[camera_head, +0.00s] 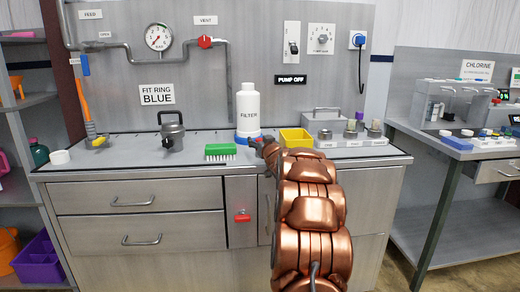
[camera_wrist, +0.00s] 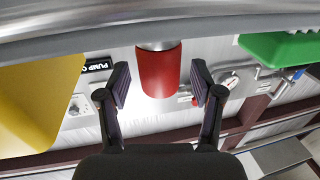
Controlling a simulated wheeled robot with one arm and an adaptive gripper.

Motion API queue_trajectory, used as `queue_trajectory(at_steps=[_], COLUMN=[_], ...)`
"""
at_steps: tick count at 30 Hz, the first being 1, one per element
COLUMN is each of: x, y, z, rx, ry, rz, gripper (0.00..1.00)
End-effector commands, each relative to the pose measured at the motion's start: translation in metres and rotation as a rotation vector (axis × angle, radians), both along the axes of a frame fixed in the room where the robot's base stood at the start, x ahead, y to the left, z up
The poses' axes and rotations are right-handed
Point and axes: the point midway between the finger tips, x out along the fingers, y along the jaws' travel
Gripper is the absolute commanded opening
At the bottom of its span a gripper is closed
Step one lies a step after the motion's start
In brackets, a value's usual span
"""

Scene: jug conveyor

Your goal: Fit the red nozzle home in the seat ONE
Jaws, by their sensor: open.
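In the wrist view a red cylinder with a grey metal end, which looks like the red nozzle (camera_wrist: 158,72), stands between the two fingers of my gripper (camera_wrist: 160,85). The gripper is open, with a small gap on each side of the red part. In the head view my gripper (camera_head: 262,145) is low over the counter by the filter bottle, and my arm hides most of what is near it. A white labelled strip (camera_head: 352,143) with several grey seats or fittings lies at the right of the counter. Its labels are too small to read, so I cannot tell which seat is ONE.
A yellow bin (camera_head: 292,139) stands just right of my gripper, and a green brush (camera_head: 220,152) lies to its left. The white filter bottle (camera_head: 248,110) stands behind. A grey lidded pot (camera_head: 172,131) is farther left.

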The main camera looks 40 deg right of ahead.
Motion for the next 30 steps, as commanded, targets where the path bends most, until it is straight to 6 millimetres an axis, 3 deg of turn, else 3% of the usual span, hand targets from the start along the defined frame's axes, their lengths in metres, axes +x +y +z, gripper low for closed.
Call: queue_trajectory(at_steps=[7, 25, 30], x=[0.0003, 0.0, 0.0], y=[-0.0001, -0.0001, -0.0002], z=[-0.0002, -0.0005, -0.0004], rx=[0.001, 0.001, 0.001], ry=[0.0, 0.0, 0.0], rz=[0.0, -0.001, -0.001], gripper=[0.65, 0.03, 0.0])
